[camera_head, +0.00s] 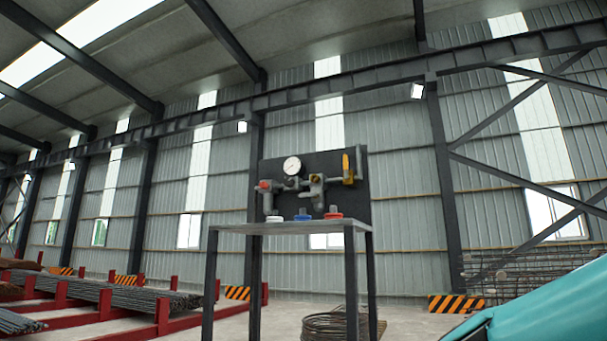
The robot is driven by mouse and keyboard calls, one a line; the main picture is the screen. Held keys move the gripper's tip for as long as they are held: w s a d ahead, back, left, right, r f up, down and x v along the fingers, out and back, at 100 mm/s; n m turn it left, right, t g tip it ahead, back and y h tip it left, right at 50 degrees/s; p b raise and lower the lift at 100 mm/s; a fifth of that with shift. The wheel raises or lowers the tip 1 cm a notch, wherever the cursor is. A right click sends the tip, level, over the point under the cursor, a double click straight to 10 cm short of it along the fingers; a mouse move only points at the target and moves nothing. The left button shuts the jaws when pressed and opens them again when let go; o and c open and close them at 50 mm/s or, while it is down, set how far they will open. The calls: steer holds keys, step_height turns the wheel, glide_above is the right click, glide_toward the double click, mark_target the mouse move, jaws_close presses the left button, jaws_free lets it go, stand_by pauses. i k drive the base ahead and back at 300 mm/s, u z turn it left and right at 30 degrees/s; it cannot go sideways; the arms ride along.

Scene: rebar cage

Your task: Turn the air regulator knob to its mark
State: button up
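A dark panel (337,165) stands upright at the back of a tall grey table. It carries grey pipe fittings with a round white gauge (292,166), a small red part (264,185) at the left end and a yellow handle (346,165) at the right. My teal arm (545,310) shows at the lower right. My gripper is not in view.
The table (290,228) has thin dark legs and holds a white, a blue (303,215) and a red (333,213) small item. A wire coil (338,326) lies beneath. Red racks with bars (110,295) stand left; rebar cages (530,280) stand right. Floor between looks clear.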

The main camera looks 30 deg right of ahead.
mark_target(288, 182)
steer(key=u, duration=1.2)
steer(key=i, duration=1.4)
steer(key=z, duration=0.35)
